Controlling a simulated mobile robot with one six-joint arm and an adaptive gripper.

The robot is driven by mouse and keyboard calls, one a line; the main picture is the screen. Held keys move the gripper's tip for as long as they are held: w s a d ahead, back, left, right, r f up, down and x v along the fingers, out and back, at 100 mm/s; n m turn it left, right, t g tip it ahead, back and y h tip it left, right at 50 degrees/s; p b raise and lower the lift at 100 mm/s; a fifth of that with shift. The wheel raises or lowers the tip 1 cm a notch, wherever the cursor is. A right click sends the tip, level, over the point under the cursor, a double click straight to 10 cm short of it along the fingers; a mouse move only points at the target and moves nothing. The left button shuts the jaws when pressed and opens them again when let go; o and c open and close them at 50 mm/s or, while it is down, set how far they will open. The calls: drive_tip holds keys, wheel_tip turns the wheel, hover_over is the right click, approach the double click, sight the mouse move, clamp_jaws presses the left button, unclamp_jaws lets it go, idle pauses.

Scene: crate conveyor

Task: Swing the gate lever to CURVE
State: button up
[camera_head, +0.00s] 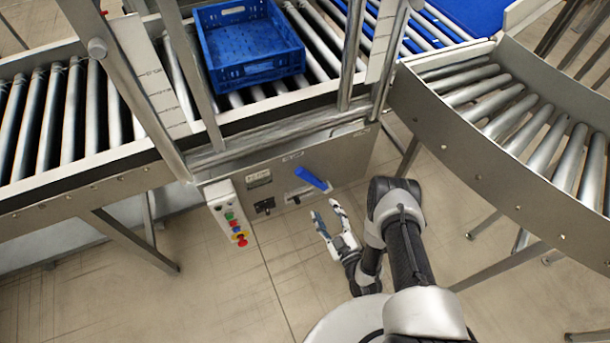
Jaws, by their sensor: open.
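The gate lever (311,178) has a blue handle and sticks out from a grey metal panel (345,155) on the side of the conveyor. Its handle slants from upper left to lower right. Small labels sit on the panel near it, but I cannot read them, so I cannot tell which setting the lever is at. My gripper (325,214) is open and empty, a little below and to the right of the lever, and appears apart from it.
A blue crate (250,76) sits on the straight rollers behind metal posts. A control box (231,213) with coloured buttons, one red on yellow, hangs left of the lever. A curved roller conveyor (500,110) is at the right. Floor (240,300) is clear at lower left.

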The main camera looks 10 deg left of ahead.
sight(306, 177)
drive_tip(key=b+x, duration=0.2)
drive_tip(key=x, duration=0.6)
drive_tip(key=b+x, duration=0.3)
drive_tip(key=x, duration=0.5)
drive_tip(key=shift+s+a+f, duration=0.1)
drive_tip(key=shift+s+a, duration=0.05)
drive_tip(key=shift+a, duration=0.15)
clamp_jaws()
